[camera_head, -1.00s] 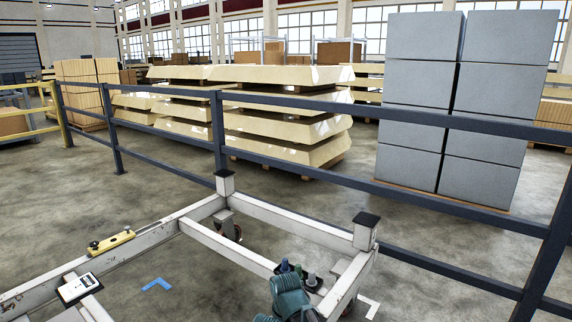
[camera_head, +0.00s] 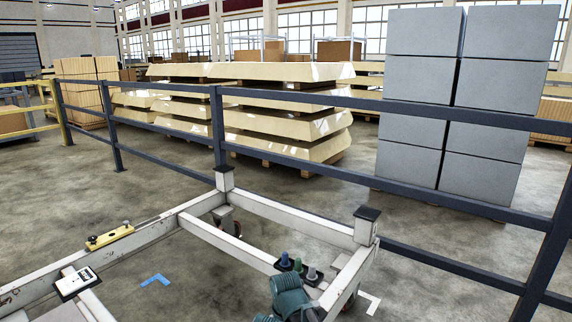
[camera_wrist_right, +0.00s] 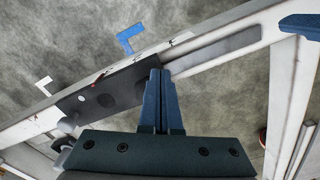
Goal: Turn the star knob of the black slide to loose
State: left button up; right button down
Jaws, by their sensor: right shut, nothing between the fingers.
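In the right wrist view my right gripper (camera_wrist_right: 166,100) is shut and empty, its two blue fingers side by side. The fingertips lie over or beside the right end of a black plate (camera_wrist_right: 112,88), which looks like the black slide. The plate bears a white dot and a small red mark. A grey rounded part (camera_wrist_right: 68,125) stands near its left end; I cannot tell if it is the star knob. I cannot make out a star-shaped knob. My left gripper is not in view.
The white trolley frame (camera_head: 300,222) fills the lower head view. Blue and grey pegs (camera_head: 312,272) stand near its right corner. A yellow bar (camera_head: 110,237) with knobs and a white device (camera_head: 77,282) lie at left. A dark railing (camera_head: 217,130) runs behind.

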jog(key=shift+w, duration=0.25)
jog(key=shift+w+d, duration=0.15)
jog(key=shift+d, duration=0.5)
jog(key=shift+w+d, duration=0.2)
jog(key=shift+d, duration=0.1)
jog(key=shift+w+d, duration=0.15)
jog(key=shift+w, duration=0.05)
dwell(0.6)
jog(key=shift+s+d, duration=0.1)
jog(key=shift+s, duration=0.05)
jog(key=shift+s+d, duration=0.15)
jog(key=shift+d, duration=0.05)
notch_tip(320, 180, up, 6)
jog(key=p, duration=0.6)
jog(key=shift+s, duration=0.1)
